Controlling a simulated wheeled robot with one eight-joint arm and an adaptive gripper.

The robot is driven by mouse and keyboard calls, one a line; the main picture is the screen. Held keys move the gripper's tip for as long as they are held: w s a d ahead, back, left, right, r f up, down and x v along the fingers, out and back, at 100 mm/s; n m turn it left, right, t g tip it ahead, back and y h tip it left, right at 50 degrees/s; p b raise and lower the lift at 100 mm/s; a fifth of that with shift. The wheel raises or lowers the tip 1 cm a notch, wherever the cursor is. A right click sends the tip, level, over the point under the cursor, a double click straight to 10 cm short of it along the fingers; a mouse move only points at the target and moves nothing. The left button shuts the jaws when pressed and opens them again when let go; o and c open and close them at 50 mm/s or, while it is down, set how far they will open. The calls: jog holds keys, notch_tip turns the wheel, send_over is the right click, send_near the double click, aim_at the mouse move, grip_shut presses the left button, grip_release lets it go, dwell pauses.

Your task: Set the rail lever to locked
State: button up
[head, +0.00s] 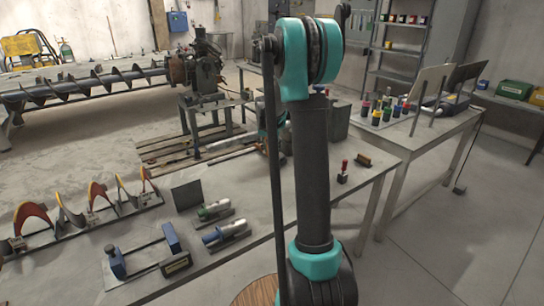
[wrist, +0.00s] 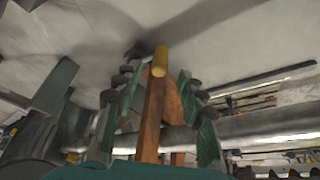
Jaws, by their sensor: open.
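In the wrist view, an orange bar with a rounded yellow end (wrist: 160,62), which appears to be the rail lever (wrist: 150,125), stands between the fingers of my gripper (wrist: 157,88). The green and dark fingers are apart, one on each side of it. I see no clear contact. A wider orange piece (wrist: 172,104) sits just right of the bar. In the head view my own arm crosses the middle and hides the lever. A bit of teal behind the arm may be my wrist, but the fingers cannot be made out.
A grey pipe or rail (wrist: 270,128) runs behind the lever in the wrist view. In the head view, a long auger (head: 90,86) lies at the back left. The near bench (head: 225,262) holds clamps and cylinders. A side table (head: 425,127) holds coloured bottles.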

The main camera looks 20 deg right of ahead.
aim_at(272, 153)
jog(key=shift+x, duration=2.55)
jog(key=shift+c, duration=0.2)
grip_shut()
